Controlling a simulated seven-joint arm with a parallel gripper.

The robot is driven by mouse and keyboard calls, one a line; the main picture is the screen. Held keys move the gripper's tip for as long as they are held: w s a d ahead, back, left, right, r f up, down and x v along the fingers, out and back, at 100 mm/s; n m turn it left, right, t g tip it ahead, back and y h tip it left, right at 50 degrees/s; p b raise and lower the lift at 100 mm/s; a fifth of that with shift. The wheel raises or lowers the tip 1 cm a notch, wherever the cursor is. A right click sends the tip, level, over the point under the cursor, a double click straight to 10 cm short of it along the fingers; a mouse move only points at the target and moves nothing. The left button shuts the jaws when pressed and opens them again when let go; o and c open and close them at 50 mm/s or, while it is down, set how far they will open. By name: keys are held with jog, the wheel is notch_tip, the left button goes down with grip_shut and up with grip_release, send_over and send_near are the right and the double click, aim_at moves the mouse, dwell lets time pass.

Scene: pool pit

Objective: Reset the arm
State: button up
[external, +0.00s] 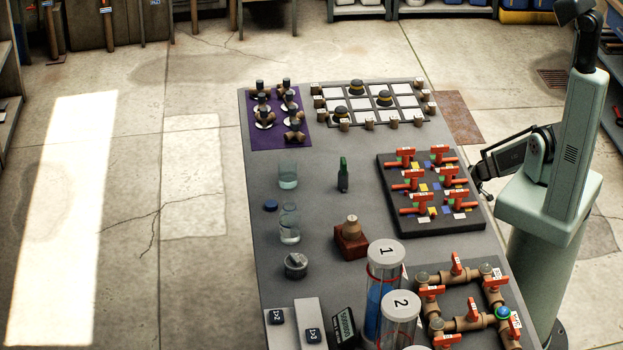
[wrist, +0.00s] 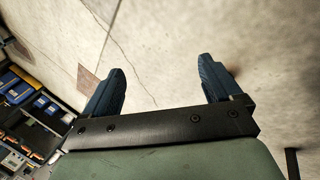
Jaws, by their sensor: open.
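My gripper shows in the wrist view (wrist: 160,90) with its two dark blue fingers spread well apart and nothing between them. Behind the fingers is bare concrete floor. In the external view my pale green arm stands at the right side of the table, with a dark forearm part folded low beside the table's right edge. The gripper's fingers cannot be made out clearly there.
The grey table (external: 262,200) holds a purple mat (external: 262,137) with fittings, a white-square grid (external: 370,100), a dark board (external: 470,222) with red-handled valves, glass jars (external: 289,224), a green bottle (external: 343,175), tall numbered cylinders (external: 385,285) and a pipe loop (external: 470,320). The floor left is clear.

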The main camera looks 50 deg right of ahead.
jog(key=s+a+r+g+y, duration=0.1)
jog(key=s+a+r+g, duration=0.1)
jog(key=s+a, duration=0.4)
jog(key=s+a+r+g+y, duration=0.2)
jog(key=s+a, duration=0.4)
jog(key=a, duration=0.7)
jog(key=s+a+r+g+y, duration=0.1)
jog(key=s+a+r+g, duration=0.1)
jog(key=s+a, duration=0.4)
jog(key=a+g, duration=0.1)
jog(key=a, duration=0.3)
jog(key=shift+a+m+g+y, duration=0.3)
